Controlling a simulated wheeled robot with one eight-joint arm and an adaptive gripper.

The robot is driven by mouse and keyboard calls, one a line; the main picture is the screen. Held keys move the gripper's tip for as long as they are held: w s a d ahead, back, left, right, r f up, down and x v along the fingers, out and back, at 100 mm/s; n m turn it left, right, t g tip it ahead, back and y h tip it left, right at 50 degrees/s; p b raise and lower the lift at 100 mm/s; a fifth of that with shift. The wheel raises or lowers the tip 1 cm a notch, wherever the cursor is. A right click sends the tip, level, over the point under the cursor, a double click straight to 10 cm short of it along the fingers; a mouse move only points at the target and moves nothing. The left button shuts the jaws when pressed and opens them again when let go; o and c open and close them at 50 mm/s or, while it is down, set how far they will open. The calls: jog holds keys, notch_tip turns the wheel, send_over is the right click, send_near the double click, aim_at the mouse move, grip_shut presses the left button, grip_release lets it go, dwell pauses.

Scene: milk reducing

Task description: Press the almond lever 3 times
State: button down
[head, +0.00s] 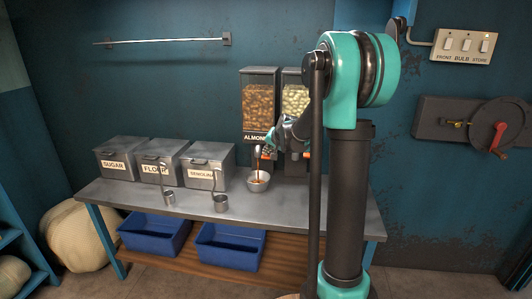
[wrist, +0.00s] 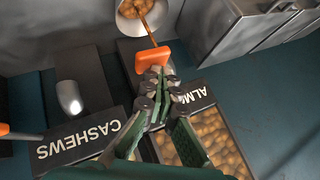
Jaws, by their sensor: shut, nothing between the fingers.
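The almond dispenser (head: 259,103), full of brown nuts, hangs on the wall. Its ALMONDS label (wrist: 194,97) is partly covered by my fingers in the wrist view. The orange almond lever (wrist: 152,57) shows just beyond my fingertips. My gripper (wrist: 153,78) is shut and empty, its tips at the lever's near edge; I cannot tell whether they press on it. In the head view my gripper (head: 270,152) is small, in front of the dispenser. A metal bowl (head: 258,184) stands below, with nuts in it; it also shows in the wrist view (wrist: 121,24).
The cashew dispenser (head: 293,98) is close on the right, partly behind my arm; its label (wrist: 85,136) and orange lever (wrist: 6,130) show in the wrist view. Metal bins (head: 206,165) and two small cups (head: 221,203) share the table (head: 300,208).

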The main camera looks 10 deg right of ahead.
dwell(0.3)
jog(key=shift+r, duration=1.65)
jog(key=shift+r, duration=0.1)
jog(key=shift+r, duration=2.4)
notch_tip(320, 180, up, 4)
jog(key=shift+f, duration=0.1)
jog(key=shift+f, duration=0.1)
jog(key=shift+f, duration=4.3)
